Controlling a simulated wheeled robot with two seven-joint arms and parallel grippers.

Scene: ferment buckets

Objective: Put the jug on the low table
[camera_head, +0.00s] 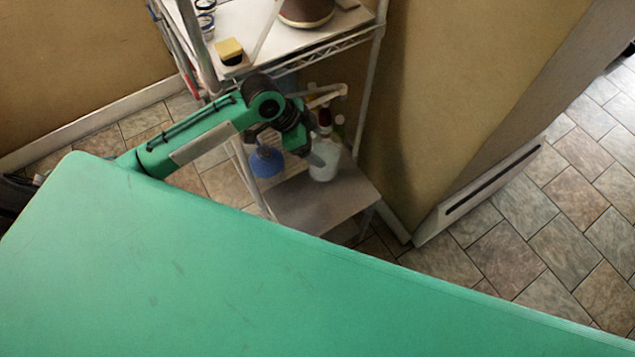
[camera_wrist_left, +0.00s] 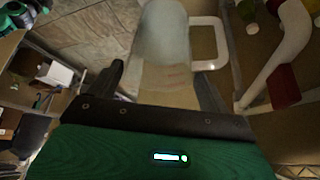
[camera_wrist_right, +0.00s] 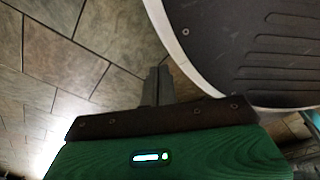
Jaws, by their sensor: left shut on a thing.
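The jug (camera_head: 325,162) is whitish and pale in the head view, at the lower shelf of the wire rack. In the left wrist view the jug (camera_wrist_left: 162,45) stands between my fingers, with a pale square handle (camera_wrist_left: 222,45) on its right. My left gripper (camera_head: 313,152) is shut on the jug; its fingers (camera_wrist_left: 162,85) lie on either side of it. I cannot tell whether the jug touches the shelf. My right gripper (camera_wrist_right: 158,86) is shut and empty, over the tiled floor. I cannot make out the low table for certain in any view.
The rack's lower shelf board (camera_head: 322,202) is bare in front. A yellow sponge (camera_head: 229,48) and brown pot (camera_head: 306,10) sit on the upper shelf. A wall (camera_head: 440,110) stands right of the rack.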

